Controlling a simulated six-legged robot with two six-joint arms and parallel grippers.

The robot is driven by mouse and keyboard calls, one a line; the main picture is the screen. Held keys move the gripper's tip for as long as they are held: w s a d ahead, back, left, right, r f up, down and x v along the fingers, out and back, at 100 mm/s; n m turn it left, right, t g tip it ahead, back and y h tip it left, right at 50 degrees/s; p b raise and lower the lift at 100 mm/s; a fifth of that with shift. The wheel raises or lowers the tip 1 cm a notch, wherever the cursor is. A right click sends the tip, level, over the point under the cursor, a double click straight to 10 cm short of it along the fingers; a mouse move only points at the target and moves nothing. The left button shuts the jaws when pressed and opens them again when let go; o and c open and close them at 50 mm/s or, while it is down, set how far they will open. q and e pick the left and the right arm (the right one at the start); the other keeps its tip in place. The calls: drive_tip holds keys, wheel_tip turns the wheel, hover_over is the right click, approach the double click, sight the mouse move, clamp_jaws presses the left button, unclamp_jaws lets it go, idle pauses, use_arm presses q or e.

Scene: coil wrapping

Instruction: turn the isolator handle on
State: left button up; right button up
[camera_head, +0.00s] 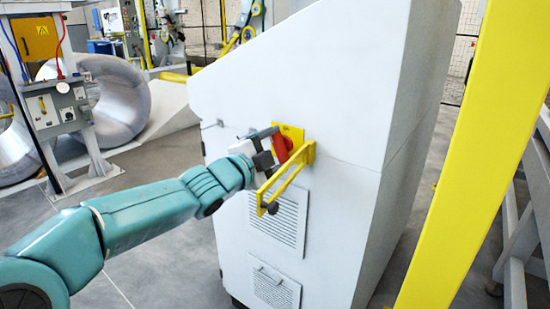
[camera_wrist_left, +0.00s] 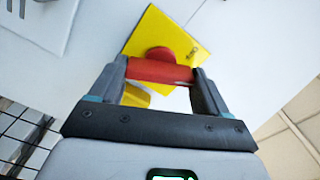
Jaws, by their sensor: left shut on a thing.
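The isolator handle is red (camera_head: 282,149) and sits on a yellow plate (camera_head: 291,132) on the front of a white cabinet (camera_head: 300,80). My left gripper (camera_head: 268,148) is at the handle. In the left wrist view the two fingers of my left gripper (camera_wrist_left: 158,80) are closed on the red handle (camera_wrist_left: 158,71), which lies crosswise between them. The yellow plate (camera_wrist_left: 163,30) shows behind it, with small lettering too blurred to read. My right gripper is in neither view.
A yellow bracket (camera_head: 288,182) sticks out from the cabinet just below and beside the handle, close to my left gripper. A yellow post (camera_head: 470,150) stands at the right. Wrapped coils (camera_head: 110,95) and a control panel (camera_head: 55,105) stand at the left.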

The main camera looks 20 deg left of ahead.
use_arm(q)
drive_tip(key=m+b, duration=0.1)
drive_tip(key=m, duration=0.2)
drive_tip(key=shift+d+r+m+b, duration=0.1)
drive_tip(key=shift+m+b, duration=0.2)
drive_tip(key=shift+m, duration=0.7)
drive_tip(key=shift+b, duration=0.3)
drive_tip(key=o, duration=0.8)
drive_tip(key=shift+d, duration=0.1)
